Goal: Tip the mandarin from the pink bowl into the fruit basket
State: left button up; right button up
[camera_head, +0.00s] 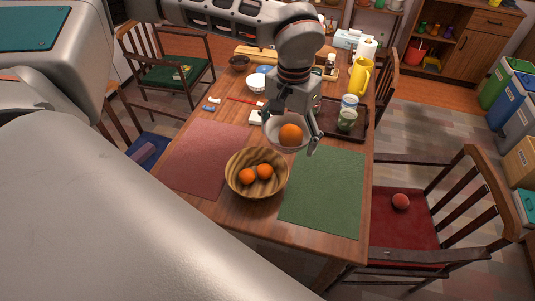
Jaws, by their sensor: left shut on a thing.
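My left gripper (312,138) is shut on the rim of the pink bowl (272,137), which looks pale here. It holds the bowl above the table, behind and to the right of the fruit basket. A mandarin (290,134) is in the bowl. The bowl looks tilted toward the camera, and the gripper covers part of its far side. The round woven fruit basket (235,185) stands on the table between the two mats, with two mandarins (256,174) inside. My right gripper is not in view.
A red mat (205,160) lies left of the basket and a green mat (323,190) right. Behind the bowl are a dark tray (357,131) with cups (347,119), a yellow jug (359,77) and a white bowl (256,83). A chair (405,225) stands at the right.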

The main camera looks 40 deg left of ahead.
aim_at(259, 189)
jog(key=z, duration=0.9)
jog(key=k+j+z, duration=0.15)
jog(key=k+j, duration=0.45)
jog(key=k, duration=0.15)
jog(key=k+j, duration=0.35)
jog(key=k, duration=0.15)
